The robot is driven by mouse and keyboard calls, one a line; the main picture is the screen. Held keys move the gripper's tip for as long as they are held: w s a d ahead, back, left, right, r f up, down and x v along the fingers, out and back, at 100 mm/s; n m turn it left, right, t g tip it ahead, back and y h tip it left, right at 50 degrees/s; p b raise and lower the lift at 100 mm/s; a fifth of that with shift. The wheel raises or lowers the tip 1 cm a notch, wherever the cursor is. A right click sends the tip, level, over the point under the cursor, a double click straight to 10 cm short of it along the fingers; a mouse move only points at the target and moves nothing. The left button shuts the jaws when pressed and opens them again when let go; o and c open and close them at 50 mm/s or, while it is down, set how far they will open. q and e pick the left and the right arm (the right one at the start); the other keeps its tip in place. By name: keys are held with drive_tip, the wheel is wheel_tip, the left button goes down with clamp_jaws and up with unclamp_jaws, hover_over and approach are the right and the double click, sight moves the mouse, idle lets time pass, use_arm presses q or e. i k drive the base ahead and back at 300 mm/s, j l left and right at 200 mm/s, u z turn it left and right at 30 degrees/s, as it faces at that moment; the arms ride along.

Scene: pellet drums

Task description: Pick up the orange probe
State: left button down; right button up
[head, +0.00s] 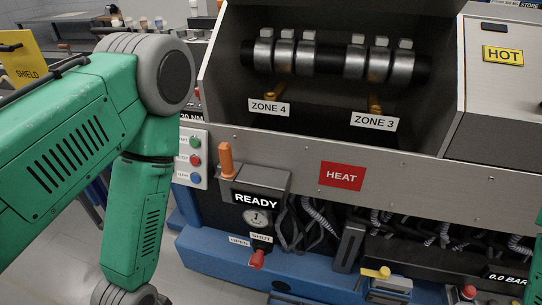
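The orange probe (226,160) is a short upright orange handle. It stands at the left end of a grey box (262,180) fixed to the machine's front, above the READY display (256,199). Its lower end is hidden in or behind the box. My green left arm comes in from the left and bends down to the bottom edge, left of the probe and apart from it in the picture. My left gripper is below the frame and out of view.
Two yellow-orange fittings sit at the ZONE 4 (269,108) and ZONE 3 (374,121) labels inside the open bay. A button panel (194,158) is left of the probe. Loose hoses and a red-handled valve (257,259) are below. A HOT cover (500,60) is at right.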

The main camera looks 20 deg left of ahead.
sight(228, 172)
drive_tip(key=j, duration=1.4)
